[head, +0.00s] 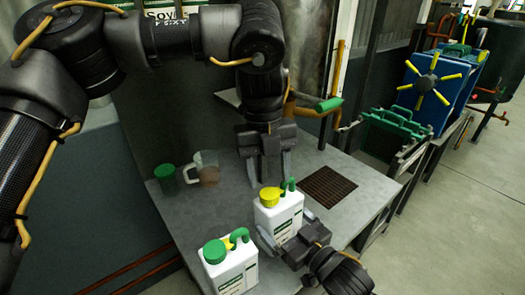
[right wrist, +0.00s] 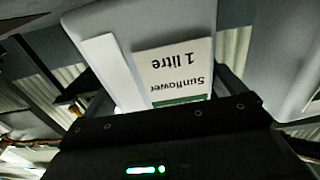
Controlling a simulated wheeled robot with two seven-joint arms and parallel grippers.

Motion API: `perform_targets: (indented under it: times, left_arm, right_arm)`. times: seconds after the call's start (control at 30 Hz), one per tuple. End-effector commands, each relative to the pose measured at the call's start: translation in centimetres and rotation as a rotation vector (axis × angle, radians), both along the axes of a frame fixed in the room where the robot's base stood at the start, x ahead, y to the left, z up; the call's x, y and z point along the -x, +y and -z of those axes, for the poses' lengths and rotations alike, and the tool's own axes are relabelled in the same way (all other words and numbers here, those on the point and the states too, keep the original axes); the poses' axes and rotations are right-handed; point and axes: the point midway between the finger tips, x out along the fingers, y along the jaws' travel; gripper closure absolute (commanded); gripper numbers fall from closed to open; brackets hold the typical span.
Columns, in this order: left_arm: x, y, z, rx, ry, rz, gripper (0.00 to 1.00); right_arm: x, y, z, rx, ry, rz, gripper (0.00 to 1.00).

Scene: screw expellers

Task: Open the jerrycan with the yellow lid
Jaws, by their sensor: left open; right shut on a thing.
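The white jerrycan (head: 281,218) with the yellow lid (head: 269,196) and a green handle stands upright on the grey table. The lid is on it. My right gripper (head: 288,228) is shut on the jerrycan's body from the front right. In the right wrist view the jerrycan's white body (right wrist: 120,75) is between the fingers, with an upside-down label reading "Sunflower 1 litre". My left gripper (head: 270,176) points down, open and empty, just behind and above the yellow lid, apart from it.
A second white jerrycan (head: 232,272) with a green lid stands at the front left. A green cup (head: 167,179) and a clear jug (head: 207,167) are at the back left. A dark grate (head: 328,187) lies in the table at right. The table's right side is clear.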

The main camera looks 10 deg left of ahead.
Motion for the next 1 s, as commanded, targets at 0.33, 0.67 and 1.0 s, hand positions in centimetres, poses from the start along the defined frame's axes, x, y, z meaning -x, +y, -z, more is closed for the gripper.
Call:
perform_targets:
  times: [0.33,0.67,1.0]
  left_arm:
    - [-1.2,1.0,-2.9,0.115,-0.086,0.747,0.44]
    - [-1.7,1.5,-4.2,0.17,-0.129,1.096,0.44]
    - [-1.6,1.5,-3.1,0.176,-0.127,1.124,0.44]
  right_arm:
    - [0.0,0.1,-0.3,-0.008,-0.005,0.0,0.69]
    - [0.0,0.0,-0.5,-0.012,-0.008,0.001,0.69]
    - [-0.1,0.0,-0.5,-0.014,-0.009,0.002,0.69]
